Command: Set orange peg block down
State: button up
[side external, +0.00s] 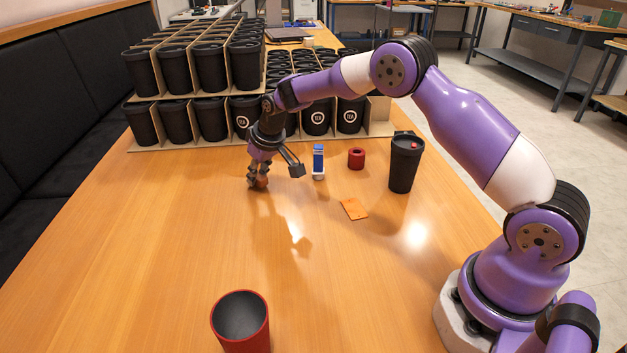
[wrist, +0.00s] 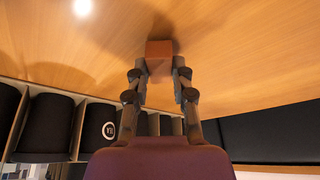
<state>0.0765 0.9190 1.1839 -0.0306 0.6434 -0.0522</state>
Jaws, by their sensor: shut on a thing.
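The orange peg block (wrist: 159,48) is a small block between the fingertips of my gripper (wrist: 159,68) in the wrist view. My gripper is shut on it. In the side external view my gripper (side external: 258,183) points down, low over the wooden table (side external: 170,240), left of the blue and white item. The block (side external: 261,183) shows there only as a small orange-red patch between the fingers. I cannot tell whether it touches the table.
Racks of black cups (side external: 210,115) stand behind my gripper. To its right are a blue and white item (side external: 318,162), a red ring-shaped piece (side external: 356,158), a flat orange plate (side external: 353,209) and a black lidded cup (side external: 405,162). A red cup (side external: 241,322) stands in front. The table's left is clear.

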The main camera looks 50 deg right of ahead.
jog(key=o, duration=0.9)
jog(key=shift+f, duration=0.1)
jog(key=shift+c, duration=0.2)
jog(key=s+a+f+v, duration=0.1)
jog(key=s+v, duration=0.1)
jog(key=v, duration=0.8)
jog(key=s+a+f+v, duration=0.1)
jog(key=s+v, duration=0.1)
jog(key=v, duration=0.8)
jog(key=s+a+t, duration=0.1)
jog(key=s, duration=1.7)
jog(key=shift+f, duration=0.2)
jog(key=shift+a, duration=0.1)
